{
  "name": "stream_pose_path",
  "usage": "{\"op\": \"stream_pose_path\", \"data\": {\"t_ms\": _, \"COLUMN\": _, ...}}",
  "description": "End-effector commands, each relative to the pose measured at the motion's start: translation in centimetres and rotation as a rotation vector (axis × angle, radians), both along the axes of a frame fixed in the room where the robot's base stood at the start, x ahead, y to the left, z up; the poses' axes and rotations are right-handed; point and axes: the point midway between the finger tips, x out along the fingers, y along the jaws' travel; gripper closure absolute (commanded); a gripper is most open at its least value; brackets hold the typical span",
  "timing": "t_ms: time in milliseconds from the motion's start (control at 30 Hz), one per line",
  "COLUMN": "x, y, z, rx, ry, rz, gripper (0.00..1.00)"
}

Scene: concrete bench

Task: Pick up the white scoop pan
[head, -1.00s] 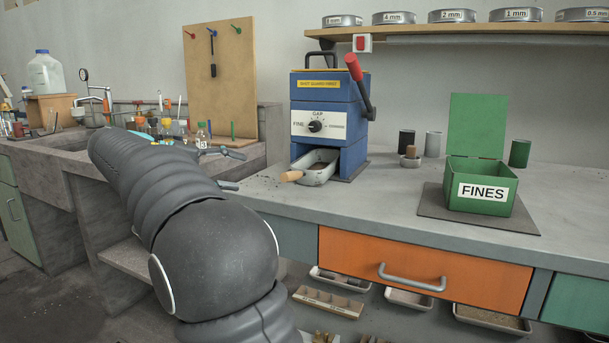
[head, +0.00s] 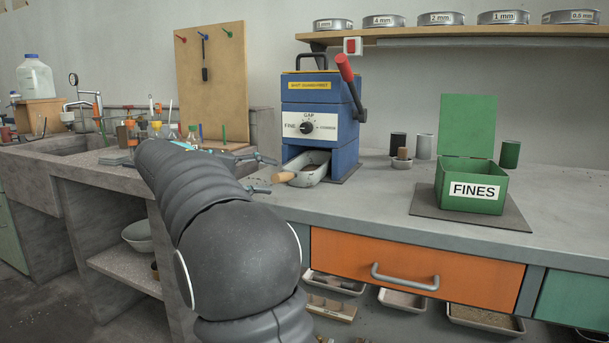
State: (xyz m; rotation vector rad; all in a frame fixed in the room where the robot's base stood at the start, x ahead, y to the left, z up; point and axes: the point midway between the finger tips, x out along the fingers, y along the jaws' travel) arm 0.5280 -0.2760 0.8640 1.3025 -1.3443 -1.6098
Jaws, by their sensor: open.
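The white scoop pan (head: 311,175) sits on the bench at the foot of the blue mill (head: 320,125), in its lower opening. Its wooden handle (head: 284,177) points left and toward the front edge. My gripper (head: 268,176) is open, one finger above and one below the handle's end in the picture. The handle's tip is close to the fingertips; I cannot tell whether it is between them. My own arm hides the body of the gripper.
A green box marked FINES (head: 472,190) with a raised lid stands on a dark mat to the right. Small cups (head: 402,158) stand behind. The mill's red-tipped lever (head: 345,70) sticks out above.

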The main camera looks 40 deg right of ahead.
Motion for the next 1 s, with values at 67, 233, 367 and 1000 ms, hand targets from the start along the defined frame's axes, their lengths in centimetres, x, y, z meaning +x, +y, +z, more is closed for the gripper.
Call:
{"op": "stream_pose_path", "data": {"t_ms": 67, "x": -0.4, "y": -1.1, "z": -0.5, "rx": 0.000, "ry": 0.001, "rz": -0.003, "gripper": 0.46}}
{"op": "stream_pose_path", "data": {"t_ms": 233, "x": -1.0, "y": -3.2, "z": -1.0, "rx": 0.000, "ry": 0.001, "rz": -0.003, "gripper": 0.46}}
{"op": "stream_pose_path", "data": {"t_ms": 367, "x": -1.1, "y": -3.7, "z": -1.1, "rx": 0.000, "ry": 0.001, "rz": 0.000, "gripper": 0.46}}
{"op": "stream_pose_path", "data": {"t_ms": 1000, "x": -1.1, "y": -3.6, "z": -1.0, "rx": -0.001, "ry": -0.001, "rz": 0.000, "gripper": 1.00}}
